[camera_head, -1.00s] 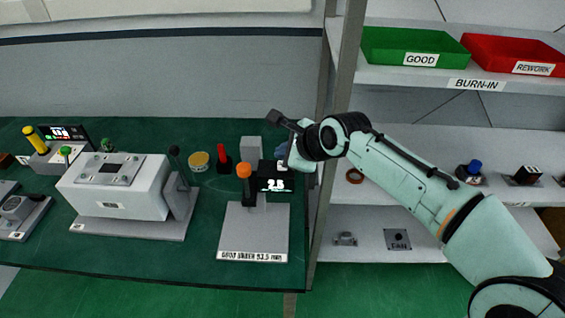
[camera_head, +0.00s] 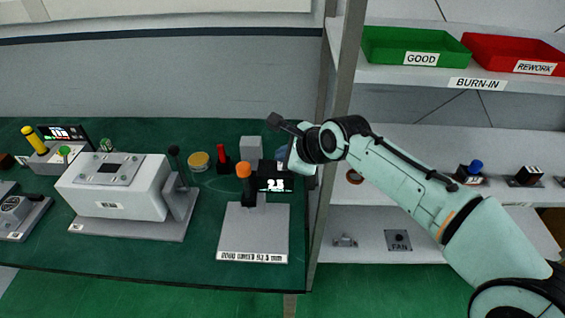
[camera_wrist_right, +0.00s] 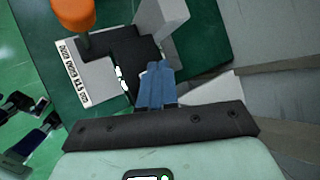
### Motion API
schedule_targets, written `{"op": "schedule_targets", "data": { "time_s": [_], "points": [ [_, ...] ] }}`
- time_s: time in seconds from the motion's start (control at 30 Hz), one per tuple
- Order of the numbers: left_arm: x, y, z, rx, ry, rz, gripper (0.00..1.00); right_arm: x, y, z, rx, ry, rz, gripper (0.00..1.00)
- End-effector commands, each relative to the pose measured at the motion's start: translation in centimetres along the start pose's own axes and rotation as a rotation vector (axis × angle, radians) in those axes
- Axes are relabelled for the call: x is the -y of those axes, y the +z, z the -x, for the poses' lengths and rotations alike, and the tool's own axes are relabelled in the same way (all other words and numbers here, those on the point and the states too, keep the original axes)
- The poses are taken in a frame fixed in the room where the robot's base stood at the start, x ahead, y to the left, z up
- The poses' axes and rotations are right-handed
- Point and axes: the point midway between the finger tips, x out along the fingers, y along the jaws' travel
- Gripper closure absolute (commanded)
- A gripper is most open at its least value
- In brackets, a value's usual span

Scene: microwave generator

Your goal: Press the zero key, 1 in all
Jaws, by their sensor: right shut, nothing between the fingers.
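A gauge with a grey base plate (camera_head: 240,238) stands near the bench's right front corner. It has an orange-topped plunger (camera_head: 244,171) and a black readout box (camera_head: 272,170) with lit white digits that look like 2.5. My right gripper (camera_head: 282,152) is at the right side of the readout, partly hidden by my wrist. In the right wrist view its blue fingers (camera_wrist_right: 155,77) are together and empty, with the tips at the edge of the black readout box (camera_wrist_right: 133,55). The zero key itself cannot be made out; the fingers may cover it. My left gripper is not in view.
A grey post (camera_head: 251,147) stands behind the readout. A shelf upright (camera_head: 336,120) rises just right of the bench. A grey fixture with a lever (camera_head: 175,165), a red-handled item (camera_head: 221,158) and a yellow-lidded tin (camera_head: 198,160) stand to the left.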

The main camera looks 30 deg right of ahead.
Motion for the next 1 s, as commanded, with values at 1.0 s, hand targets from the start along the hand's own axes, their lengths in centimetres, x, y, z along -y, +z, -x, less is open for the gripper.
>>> {"op": "schedule_targets", "data": {
  "time_s": [1.0],
  "points": [
    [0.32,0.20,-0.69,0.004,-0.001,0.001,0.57,-0.54,-0.54,-0.72,-0.001,0.002,0.000,1.00]
  ]
}}
